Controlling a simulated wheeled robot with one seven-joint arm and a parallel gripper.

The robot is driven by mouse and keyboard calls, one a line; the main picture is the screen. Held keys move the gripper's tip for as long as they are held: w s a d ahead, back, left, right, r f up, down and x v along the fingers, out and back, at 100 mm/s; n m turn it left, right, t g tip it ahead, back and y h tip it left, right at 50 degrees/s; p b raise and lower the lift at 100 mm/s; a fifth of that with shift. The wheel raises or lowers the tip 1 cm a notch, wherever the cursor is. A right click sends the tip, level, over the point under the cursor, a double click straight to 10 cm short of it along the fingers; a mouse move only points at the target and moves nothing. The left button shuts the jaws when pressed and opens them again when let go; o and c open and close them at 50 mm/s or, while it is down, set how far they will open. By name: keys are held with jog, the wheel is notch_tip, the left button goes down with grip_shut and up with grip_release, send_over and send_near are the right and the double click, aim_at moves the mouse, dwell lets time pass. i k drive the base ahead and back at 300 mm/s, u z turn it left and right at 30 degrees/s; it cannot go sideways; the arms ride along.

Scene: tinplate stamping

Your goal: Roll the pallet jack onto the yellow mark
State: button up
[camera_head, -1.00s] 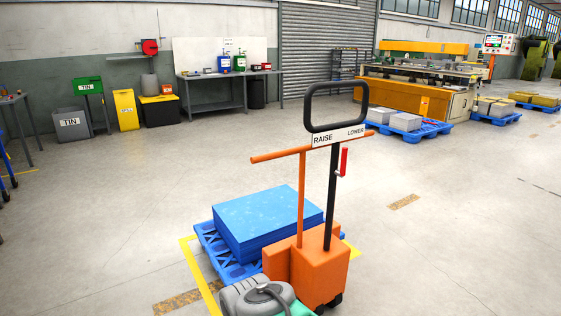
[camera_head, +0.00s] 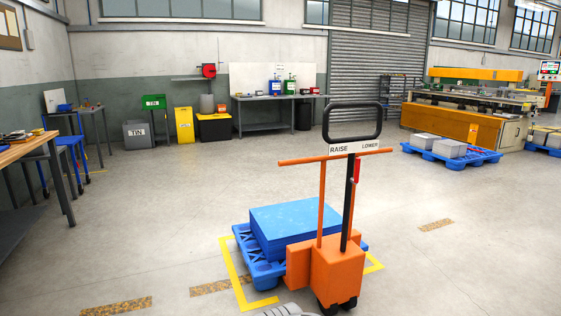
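The orange pallet jack (camera_head: 338,272) stands upright at lower centre, with a black loop handle, an orange crossbar and a white RAISE / LOWER plate. Ahead of it is a blue pallet (camera_head: 247,252) carrying a stack of blue sheets (camera_head: 297,225). The yellow mark (camera_head: 238,287) is an outline on the floor. Its lines show left of the pallet, at the front left and to the right of the jack. The jack and pallet hide the rest, so I cannot tell whether the pallet lies fully inside. My gripper is not visible; only a grey part of my arm shows at the bottom edge.
A wooden-topped bench (camera_head: 22,150) and a blue stool stand at left. Bins and a grey workbench (camera_head: 268,98) line the back wall. Another loaded blue pallet (camera_head: 478,158) stands by the orange machine (camera_head: 440,121) at right. The floor between is clear.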

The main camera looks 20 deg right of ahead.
aim_at(337, 275)
jog(key=u, duration=0.45)
jog(key=i, duration=1.8)
jog(key=z, duration=0.6)
